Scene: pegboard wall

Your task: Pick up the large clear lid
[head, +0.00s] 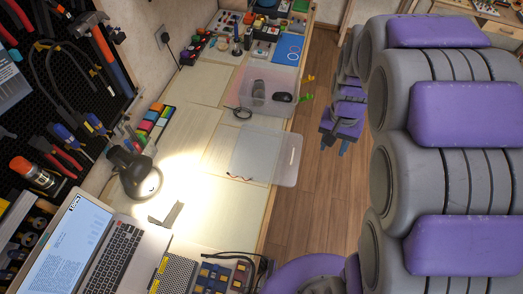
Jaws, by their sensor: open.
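The large clear lid (262,152) lies flat on the wooden workbench, near its right edge. It is a see-through rectangular panel, and its right end, with a pale slot, reaches the bench edge. A clear bin (285,104) stands just behind it with dark items inside. My gripper (333,145) hangs beyond the right edge of the bench, over the floor. It is to the right of the lid, apart from it, open, with nothing seen in it. The gripper is small in view, and its upper part is partly hidden by my arm.
A dark desk lamp (130,170) and a laptop (85,245) stand left and front left. A pegboard (60,90) with tools lines the left wall. Small tools and a metal grille (175,275) lie at the front. Wooden floor (308,205) is open beside the bench.

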